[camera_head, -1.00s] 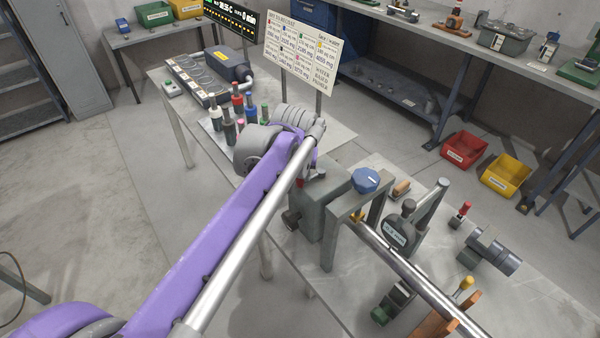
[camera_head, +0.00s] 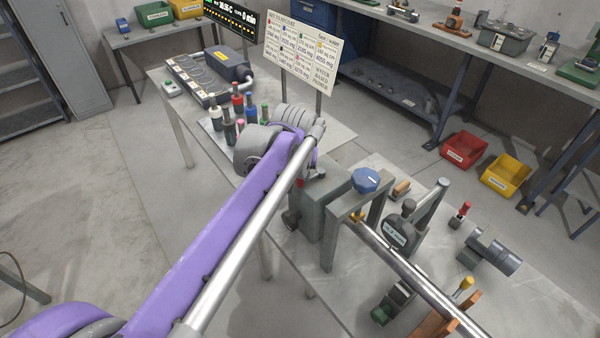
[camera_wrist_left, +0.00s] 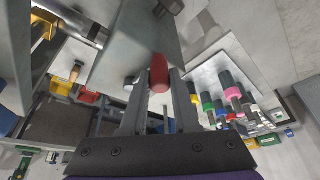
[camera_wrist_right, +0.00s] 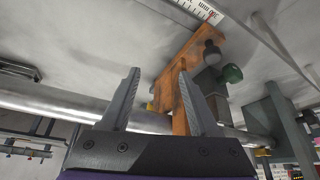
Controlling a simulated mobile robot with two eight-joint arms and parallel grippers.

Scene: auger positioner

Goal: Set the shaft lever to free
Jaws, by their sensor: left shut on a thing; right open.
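A red lever handle (camera_wrist_left: 158,74), which looks like the shaft lever, stands by the grey housing block in the left wrist view. My left gripper (camera_wrist_left: 161,84) has its fingertips closed on the handle from both sides. In the head view only a bit of red (camera_head: 299,183) shows at the grey block (camera_head: 320,205); my left arm covers the left fingers there. A long steel shaft (camera_head: 405,268) runs from the block toward the lower right. My right gripper (camera_wrist_right: 153,85) is open and empty, near an orange bracket (camera_wrist_right: 190,62) and the shaft. It does not show in the head view.
A blue knob (camera_head: 366,180) tops the grey frame beside the block. A round dark gauge (camera_head: 397,237) stands by the shaft. Colour-capped cylinders (camera_head: 238,105) stand on the table behind my left arm. A sign board (camera_head: 303,53) stands behind them.

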